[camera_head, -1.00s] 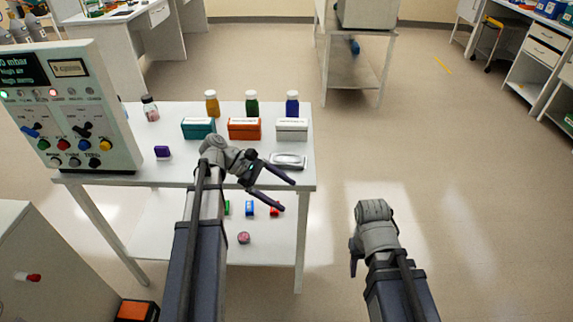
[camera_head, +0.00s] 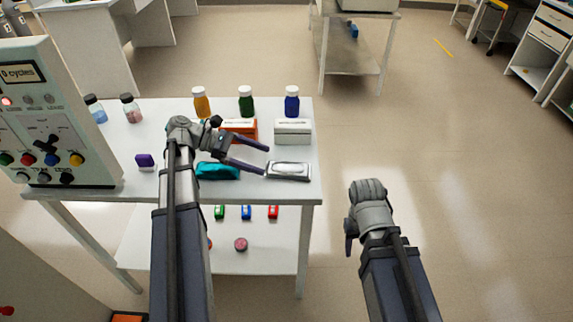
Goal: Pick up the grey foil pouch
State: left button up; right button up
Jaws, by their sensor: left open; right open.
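The grey foil pouch (camera_head: 289,171) lies flat near the front right of the white table (camera_head: 135,172), with a pale patch on top. My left gripper (camera_head: 265,160) is open and empty, its dark fingers pointing right. In the picture its fingertips are just left of the pouch's left end; I cannot tell their height above the table. My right gripper (camera_head: 349,235) hangs over the floor to the right of the table, apart from everything; its fingers are seen nearly edge-on.
A teal item (camera_head: 217,171) lies under my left gripper. Behind stand an orange box (camera_head: 240,125), a white box (camera_head: 292,131) and bottles in amber (camera_head: 201,102), green (camera_head: 246,101) and blue (camera_head: 292,101). A control panel (camera_head: 50,120) stands at the left. The floor at right is clear.

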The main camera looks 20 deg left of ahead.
aim_at(285, 168)
pick_arm(q)
jog(key=shift+b+x, duration=0.45)
jog(key=shift+x, duration=0.5)
jog(key=shift+d+f, duration=0.15)
jog(key=shift+d, duration=0.2)
jog(key=b+x, duration=0.1)
jog(key=x, duration=0.1)
jog(key=b+x, duration=0.1)
jog(key=x, duration=0.1)
jog(key=shift+w+f, duration=0.15)
jog(key=shift+f, duration=0.2)
jog(key=shift+w+d, duration=0.15)
jog(key=shift+d, duration=0.3)
jog(key=shift+c, duration=0.2)
jog(key=c, duration=1.3)
